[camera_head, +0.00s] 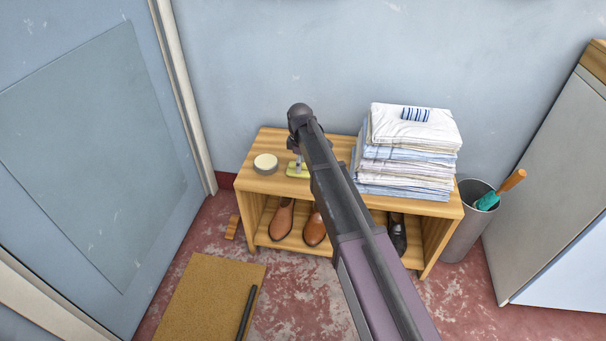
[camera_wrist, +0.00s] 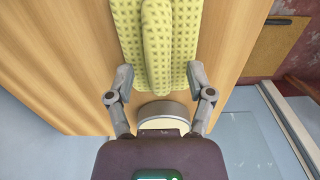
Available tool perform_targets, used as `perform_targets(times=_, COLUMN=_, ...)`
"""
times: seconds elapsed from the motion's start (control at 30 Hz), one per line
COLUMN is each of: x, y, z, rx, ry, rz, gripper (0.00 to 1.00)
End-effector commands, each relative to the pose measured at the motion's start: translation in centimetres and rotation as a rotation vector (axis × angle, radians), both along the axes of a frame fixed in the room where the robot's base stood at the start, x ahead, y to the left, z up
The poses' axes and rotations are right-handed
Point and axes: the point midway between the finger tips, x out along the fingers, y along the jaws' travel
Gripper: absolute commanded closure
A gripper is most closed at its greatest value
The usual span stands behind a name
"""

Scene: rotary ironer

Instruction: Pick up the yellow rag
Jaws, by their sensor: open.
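The yellow rag (camera_wrist: 156,45) lies on the wooden shelf unit's top (camera_wrist: 55,60). In the wrist view it is yellow-green with a dark pattern and a raised fold along its middle. In the head view only a small part of the rag (camera_head: 296,171) shows beside my arm. My gripper (camera_wrist: 160,76) is open and empty, with its fingertips on either side of the rag's near end. I cannot tell whether they touch the rag or how high they are above the top. My arm hides much of this area in the head view.
A round tin (camera_head: 265,163) stands left of the rag, close by my gripper in the wrist view (camera_wrist: 163,111). A stack of folded linen (camera_head: 408,155) stands right, with a striped cloth (camera_head: 416,114) on it. Brown shoes (camera_head: 282,220) are below. A bin (camera_head: 470,225) stands right.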

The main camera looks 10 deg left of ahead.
Motion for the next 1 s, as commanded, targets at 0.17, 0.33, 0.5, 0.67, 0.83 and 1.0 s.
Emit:
perform_targets(times=0.17, x=0.0, y=0.0, z=-0.59, rx=0.0, ry=0.0, rz=0.0, gripper=0.31)
perform_targets(times=0.33, x=0.0, y=0.0, z=-0.53, rx=0.0, ry=0.0, rz=0.0, gripper=0.31)
perform_targets(times=0.5, x=0.0, y=0.0, z=-0.53, rx=0.0, ry=0.0, rz=0.0, gripper=0.31)
perform_targets(times=0.67, x=0.0, y=0.0, z=-0.53, rx=0.0, ry=0.0, rz=0.0, gripper=0.31)
perform_targets(times=0.83, x=0.0, y=0.0, z=-0.53, rx=0.0, ry=0.0, rz=0.0, gripper=0.61)
perform_targets(times=1.0, x=-0.01, y=0.0, z=-0.53, rx=0.0, ry=0.0, rz=0.0, gripper=1.0)
